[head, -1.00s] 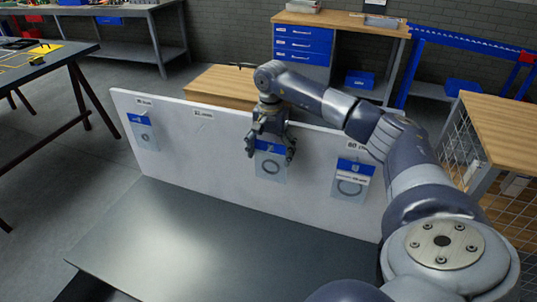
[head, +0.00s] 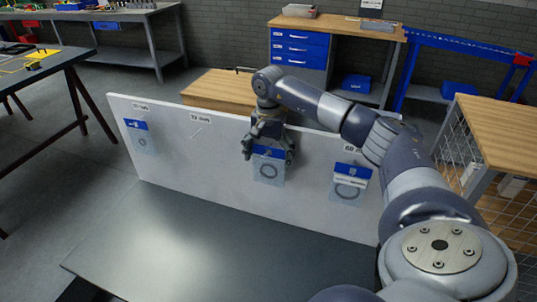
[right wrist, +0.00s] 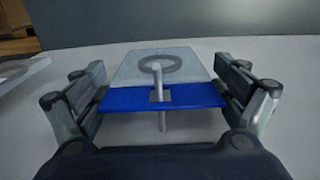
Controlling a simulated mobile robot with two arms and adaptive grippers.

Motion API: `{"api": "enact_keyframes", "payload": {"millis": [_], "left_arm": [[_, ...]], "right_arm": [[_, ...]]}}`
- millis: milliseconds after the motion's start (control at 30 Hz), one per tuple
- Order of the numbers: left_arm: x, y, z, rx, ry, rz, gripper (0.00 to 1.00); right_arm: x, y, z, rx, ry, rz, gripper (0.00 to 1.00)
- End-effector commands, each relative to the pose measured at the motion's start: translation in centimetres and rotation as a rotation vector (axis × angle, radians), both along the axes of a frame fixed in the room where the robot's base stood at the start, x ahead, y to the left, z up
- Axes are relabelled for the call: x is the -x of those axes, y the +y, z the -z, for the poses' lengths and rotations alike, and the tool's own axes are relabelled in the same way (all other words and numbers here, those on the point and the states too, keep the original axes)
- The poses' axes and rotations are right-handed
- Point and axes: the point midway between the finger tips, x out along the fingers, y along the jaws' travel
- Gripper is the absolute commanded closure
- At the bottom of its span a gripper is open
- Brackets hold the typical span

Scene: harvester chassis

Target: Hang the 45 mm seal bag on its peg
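A clear seal bag with a blue header (head: 268,152) and a grey ring inside hangs on the white board (head: 215,165), third from the left. The size label above it is hidden by my right gripper (head: 268,150), so I cannot read it. In the right wrist view a thin peg (right wrist: 161,75) passes through the hole in the blue header (right wrist: 125,98). My right gripper (right wrist: 165,98) has its fingers spread wide, one at each side edge of the header. It looks open around the bag. My left gripper is not in view.
Another bag (head: 142,137) hangs at the left end, and one (head: 350,180) hangs right under a 60 mm label. An empty peg (head: 196,132) stands between the left and middle bags. The dark tabletop (head: 200,245) before the board is clear.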

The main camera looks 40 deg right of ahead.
Motion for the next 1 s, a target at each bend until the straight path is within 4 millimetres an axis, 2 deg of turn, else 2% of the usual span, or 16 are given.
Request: {"api": "enact_keyframes", "payload": {"millis": [467, 633, 1000], "left_arm": [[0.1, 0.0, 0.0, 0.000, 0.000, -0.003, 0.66], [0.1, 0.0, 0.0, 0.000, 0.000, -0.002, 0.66], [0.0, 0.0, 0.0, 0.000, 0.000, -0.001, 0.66]], "right_arm": [[0.0, 0.0, -0.3, 0.000, 0.000, 0.000, 0.00], [-0.1, 0.0, -2.6, 0.000, -0.004, 0.000, 0.00], [-0.1, 0.0, -10.1, 0.000, -0.003, -0.001, 0.00]]}}
